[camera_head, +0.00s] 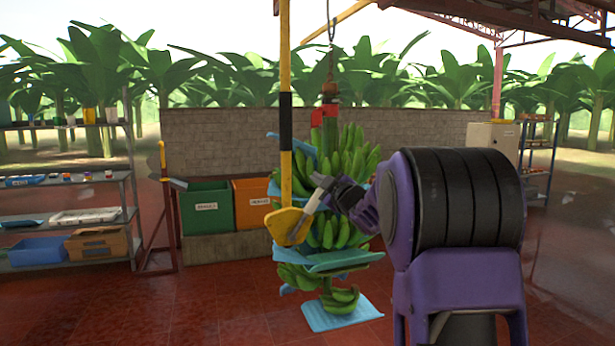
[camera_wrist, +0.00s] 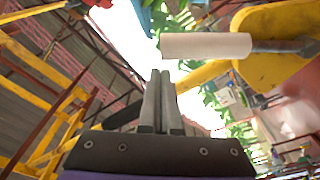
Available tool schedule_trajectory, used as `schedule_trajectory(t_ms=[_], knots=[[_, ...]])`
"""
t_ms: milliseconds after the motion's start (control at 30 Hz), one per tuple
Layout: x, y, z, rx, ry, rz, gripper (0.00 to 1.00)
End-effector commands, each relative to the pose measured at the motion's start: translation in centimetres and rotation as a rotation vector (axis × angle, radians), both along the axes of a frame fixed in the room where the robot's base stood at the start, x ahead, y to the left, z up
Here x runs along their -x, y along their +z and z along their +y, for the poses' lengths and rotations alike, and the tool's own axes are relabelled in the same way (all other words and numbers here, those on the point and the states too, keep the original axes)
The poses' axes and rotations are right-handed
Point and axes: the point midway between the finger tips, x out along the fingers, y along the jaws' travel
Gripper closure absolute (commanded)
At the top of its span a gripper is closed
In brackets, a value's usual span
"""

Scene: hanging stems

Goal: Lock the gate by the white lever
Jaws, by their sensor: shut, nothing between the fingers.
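The white lever (camera_head: 314,201) is a pale cylinder on a dark rod, tilted up to the right from a yellow plate (camera_head: 284,222). The plate sits at the lower end of a yellow pole (camera_head: 285,160) with a black band. In the wrist view the white lever (camera_wrist: 207,46) lies across the top, just beyond and right of my fingertips, with the yellow plate (camera_wrist: 262,40) at its right. My gripper (camera_wrist: 161,74) is shut and empty. In the head view my gripper (camera_head: 320,183) is beside the lever's upper end; I cannot tell whether they touch.
A banana bunch (camera_head: 345,160) with blue sheets hangs from a chain close behind my gripper. Green (camera_head: 207,210) and orange (camera_head: 251,204) bins stand behind it. A shelf (camera_head: 75,188) is at left. The red tiled floor is open at front left.

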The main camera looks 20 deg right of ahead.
Motion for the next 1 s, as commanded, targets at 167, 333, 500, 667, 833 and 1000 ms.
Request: schedule_trajectory(t_ms=[167, 333, 500, 667, 833, 1000], knots=[[0.0, -0.6, -0.9, 0.006, 0.000, 0.000, 1.00], [0.0, -0.8, -1.3, 0.007, 0.001, -0.001, 1.00], [0.0, -0.9, -1.5, 0.008, 0.000, 0.000, 1.00], [0.0, -0.9, -1.5, 0.008, -0.002, 0.001, 1.00], [0.0, -1.0, -1.6, 0.008, -0.003, 0.003, 1.00], [-0.2, -0.3, -0.9, 0.009, -0.001, 0.000, 1.00]])
